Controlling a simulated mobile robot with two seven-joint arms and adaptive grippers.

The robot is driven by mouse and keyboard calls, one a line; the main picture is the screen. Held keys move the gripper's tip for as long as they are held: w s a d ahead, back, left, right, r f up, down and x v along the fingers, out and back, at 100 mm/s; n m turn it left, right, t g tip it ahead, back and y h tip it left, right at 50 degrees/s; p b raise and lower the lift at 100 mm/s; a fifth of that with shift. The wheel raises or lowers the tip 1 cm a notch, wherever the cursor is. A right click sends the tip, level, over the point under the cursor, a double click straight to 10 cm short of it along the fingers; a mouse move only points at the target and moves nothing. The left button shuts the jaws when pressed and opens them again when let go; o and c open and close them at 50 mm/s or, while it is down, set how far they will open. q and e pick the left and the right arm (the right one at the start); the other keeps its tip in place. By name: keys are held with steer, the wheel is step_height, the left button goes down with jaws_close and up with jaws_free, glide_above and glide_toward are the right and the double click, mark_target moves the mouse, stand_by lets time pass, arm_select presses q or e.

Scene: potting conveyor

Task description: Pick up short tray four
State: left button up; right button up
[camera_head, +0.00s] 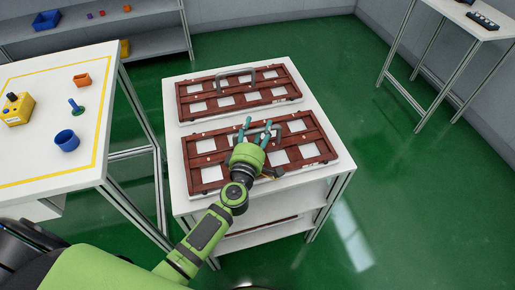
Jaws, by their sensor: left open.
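Two dark red-brown slatted trays with white openings lie flat on a white rack top. The far tray (200,106) has a grey arched handle (235,72) across its middle. The near tray (315,145) has a similar grey handle, partly hidden by my gripper. I see no readable number on either tray, so I cannot tell which is short tray four. My left gripper (257,127) is over the middle of the near tray at its handle. Its teal fingers are apart. I cannot tell whether they touch the handle. My right gripper is not in view.
The white rack (178,140) has lower shelves, with a dark red edge showing on one. A white table (85,150) at left holds a yellow box (17,108), a blue cup (67,140) and small parts. Another table (460,14) stands at upper right. Green floor is clear at right.

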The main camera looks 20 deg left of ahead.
arm_select(q)
jaws_close()
steer(key=shift+r, duration=0.15)
